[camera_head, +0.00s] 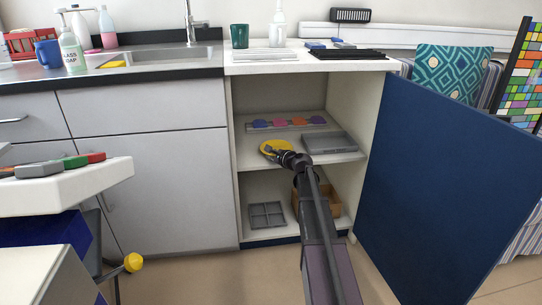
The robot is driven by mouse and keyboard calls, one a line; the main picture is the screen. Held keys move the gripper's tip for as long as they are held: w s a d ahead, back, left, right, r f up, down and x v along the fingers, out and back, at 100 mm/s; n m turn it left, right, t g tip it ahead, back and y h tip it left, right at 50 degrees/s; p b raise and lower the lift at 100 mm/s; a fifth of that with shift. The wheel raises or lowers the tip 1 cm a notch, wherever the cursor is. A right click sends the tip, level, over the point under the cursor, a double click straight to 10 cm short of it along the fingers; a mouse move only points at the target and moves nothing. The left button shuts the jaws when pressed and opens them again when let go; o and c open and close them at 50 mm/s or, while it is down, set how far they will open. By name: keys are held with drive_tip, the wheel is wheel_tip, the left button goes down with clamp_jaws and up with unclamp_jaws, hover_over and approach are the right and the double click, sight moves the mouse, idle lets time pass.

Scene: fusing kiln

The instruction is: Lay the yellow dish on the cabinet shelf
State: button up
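The yellow dish (270,146) is at the left front part of the cabinet's middle shelf (335,158). It looks about flat and is partly hidden by my gripper (281,153). My arm reaches in from the lower front, and my gripper's tip is at the dish's near right edge. The fingers are too small and dark to tell whether they are closed on the rim. I cannot tell whether the dish rests on the shelf or is just above it.
A grey tray (331,142) lies right of the dish, and a strip with several coloured discs (285,123) lies behind. Below are a grey divided tray (266,214) and a brown box (331,201). The blue cabinet door (440,190) stands open at right.

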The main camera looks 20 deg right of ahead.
drive_tip(key=shift+r, duration=0.15)
drive_tip(key=shift+s, duration=0.2)
drive_tip(key=p+v, duration=0.3)
drive_tip(key=v, duration=0.8)
drive_tip(key=shift+s, duration=0.3)
drive_tip(key=shift+d+r, duration=0.1)
drive_tip(key=shift+r, duration=0.05)
